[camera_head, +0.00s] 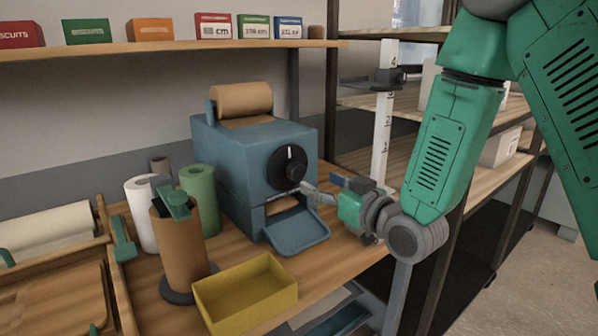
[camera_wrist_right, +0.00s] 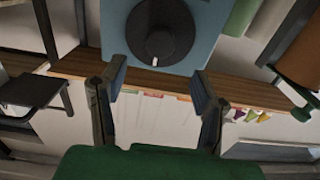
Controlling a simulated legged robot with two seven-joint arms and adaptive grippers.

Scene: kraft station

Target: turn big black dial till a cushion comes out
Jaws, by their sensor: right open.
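The big black dial (camera_head: 287,167) is on the front of a blue machine (camera_head: 232,160), with a white mark near its top. It also shows in the right wrist view (camera_wrist_right: 158,32), beyond the fingertips. My right gripper (camera_head: 308,190) is open and empty, just right of and below the dial in the head view. Its two fingers stand apart in the right wrist view (camera_wrist_right: 160,80), with no finger clearly touching the dial. A brown paper roll (camera_head: 241,99) sits on top of the machine. The tray (camera_head: 294,232) below its slot looks empty; I see no cushion.
A yellow open box (camera_head: 246,292) stands at the table's front edge. A brown roll on a stand (camera_head: 179,248), a white roll (camera_head: 140,213) and a green roll (camera_head: 200,196) stand left of the machine.

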